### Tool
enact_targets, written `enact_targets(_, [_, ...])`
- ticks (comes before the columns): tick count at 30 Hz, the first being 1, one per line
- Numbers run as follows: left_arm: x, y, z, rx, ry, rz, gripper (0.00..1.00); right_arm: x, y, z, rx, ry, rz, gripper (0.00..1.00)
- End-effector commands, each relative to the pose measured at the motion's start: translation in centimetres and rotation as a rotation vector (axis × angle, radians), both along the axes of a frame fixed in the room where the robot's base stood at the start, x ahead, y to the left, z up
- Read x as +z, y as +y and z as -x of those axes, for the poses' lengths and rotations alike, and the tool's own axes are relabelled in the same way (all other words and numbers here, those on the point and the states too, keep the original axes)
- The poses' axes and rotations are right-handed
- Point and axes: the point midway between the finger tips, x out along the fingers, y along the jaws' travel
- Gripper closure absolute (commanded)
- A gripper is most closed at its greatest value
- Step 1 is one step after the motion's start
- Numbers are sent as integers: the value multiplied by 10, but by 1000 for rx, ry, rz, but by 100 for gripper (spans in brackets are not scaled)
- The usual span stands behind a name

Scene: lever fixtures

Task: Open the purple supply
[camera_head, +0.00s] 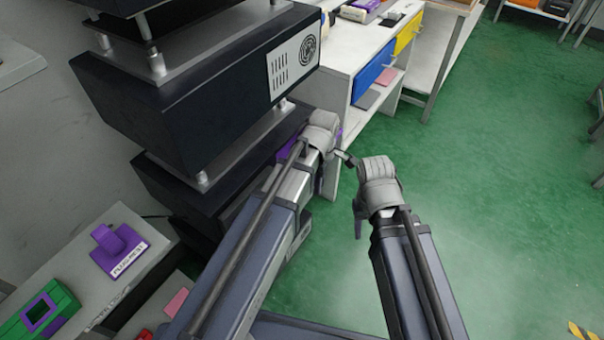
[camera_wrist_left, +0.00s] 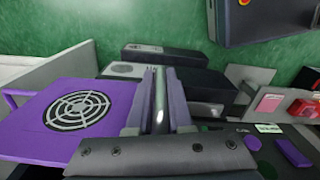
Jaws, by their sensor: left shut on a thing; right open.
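The purple supply shows in the left wrist view as a purple box (camera_wrist_left: 25,122) with a round black-and-grey fan grille on top. In the head view only a purple sliver (camera_head: 287,151) of it shows, mostly hidden behind my left arm. My left gripper (camera_wrist_left: 158,78) is beside the purple box, shut on a shiny grey bar (camera_wrist_left: 160,105) between its fingers. I cannot tell how the bar joins the box. In the head view my left gripper (camera_head: 322,130) has its fingertips hidden. My right gripper (camera_head: 354,190) is open and empty, to the right of the left one.
Black stacked units (camera_head: 190,110) stand left of my left arm. A white shelf (camera_head: 345,70) with blue and yellow drawers is behind. A bench (camera_head: 75,250) at lower left holds a labelled purple block (camera_head: 118,250) and a green fixture (camera_head: 40,312).

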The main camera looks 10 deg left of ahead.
Motion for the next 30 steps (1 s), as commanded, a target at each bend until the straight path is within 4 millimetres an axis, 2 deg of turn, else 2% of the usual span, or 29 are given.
enact_targets(1, [0, -14, 8, -5, 3, 0, 100, 0, 0, 0, 0, 0, 0, 50])
enact_targets(3, [0, -28, 13, -4, 3, 0, 100, 0, 0, 0, 0, 0, 0, 50])
enact_targets(7, [0, -45, 19, -1, 3, 0, 100, 0, 0, 0, 0, 0, 0, 50])
enact_targets(11, [0, -51, 21, 1, 3, 0, 100, 0, 0, 0, 0, 0, 0, 50])
enact_targets(19, [0, -50, 22, 2, 4, 0, 100, 0, 0, 0, 0, 0, 0, 50])
enact_targets(20, [0, -50, 22, 2, 4, 0, 79, 0, 0, 0, 0, 0, 0, 50])
enact_targets(21, [0, -50, 21, 2, 4, 0, 74, 0, 0, 0, 0, 0, 0, 50])
enact_targets(27, [0, -50, 20, 2, 2, 0, 53, 0, 0, 0, 0, 0, 0, 50])
enact_targets(30, [0, -50, 20, 2, 2, 0, 53, 0, 0, 0, 0, 0, 0, 50])
